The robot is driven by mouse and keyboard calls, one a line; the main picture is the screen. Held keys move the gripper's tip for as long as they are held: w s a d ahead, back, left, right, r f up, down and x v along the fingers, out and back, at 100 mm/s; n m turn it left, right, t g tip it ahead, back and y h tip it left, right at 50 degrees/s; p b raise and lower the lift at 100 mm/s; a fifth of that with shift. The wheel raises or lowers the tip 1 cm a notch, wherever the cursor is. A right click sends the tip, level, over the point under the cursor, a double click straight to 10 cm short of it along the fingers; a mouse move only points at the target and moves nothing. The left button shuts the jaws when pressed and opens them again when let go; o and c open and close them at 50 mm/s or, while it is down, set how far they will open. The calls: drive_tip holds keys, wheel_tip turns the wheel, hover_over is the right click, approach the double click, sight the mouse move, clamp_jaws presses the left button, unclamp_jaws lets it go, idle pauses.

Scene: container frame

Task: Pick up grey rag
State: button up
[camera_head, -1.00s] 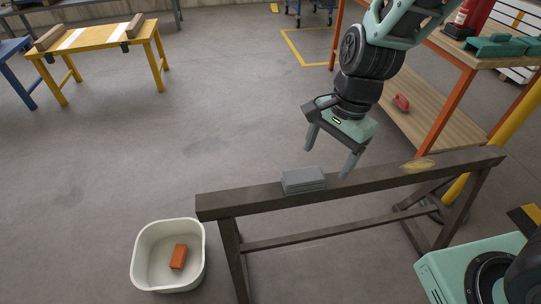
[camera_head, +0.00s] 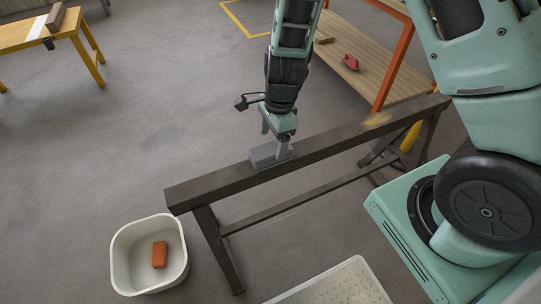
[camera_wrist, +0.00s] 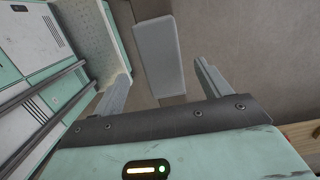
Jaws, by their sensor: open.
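The grey rag (camera_head: 268,156) is a folded flat stack lying on top of the dark sawhorse beam (camera_head: 215,187). In the wrist view the rag (camera_wrist: 158,56) is a pale grey rectangle beyond and between the two fingers. My gripper (camera_head: 275,146) points down right at the rag in the head view, with one finger overlapping it. In the wrist view my gripper (camera_wrist: 163,85) has its fingers spread wide with nothing held between them. I cannot tell whether a finger touches the rag.
A white tub (camera_head: 123,275) with an orange-red block (camera_head: 159,254) inside stands on the floor at lower left. A wooden shelf (camera_head: 350,82) holding a red object (camera_head: 351,62) is behind the beam. Open floor lies left of the beam.

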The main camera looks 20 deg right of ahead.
sight(271, 148)
drive_tip(key=f, duration=0.2)
drive_tip(key=f+b, duration=0.1)
drive_tip(key=f, duration=0.2)
drive_tip(key=shift+w+a+f, duration=0.15)
drive_tip(key=shift+a+f, duration=0.05)
drive_tip(key=shift+f, duration=0.1)
drive_tip(key=c, duration=1.1)
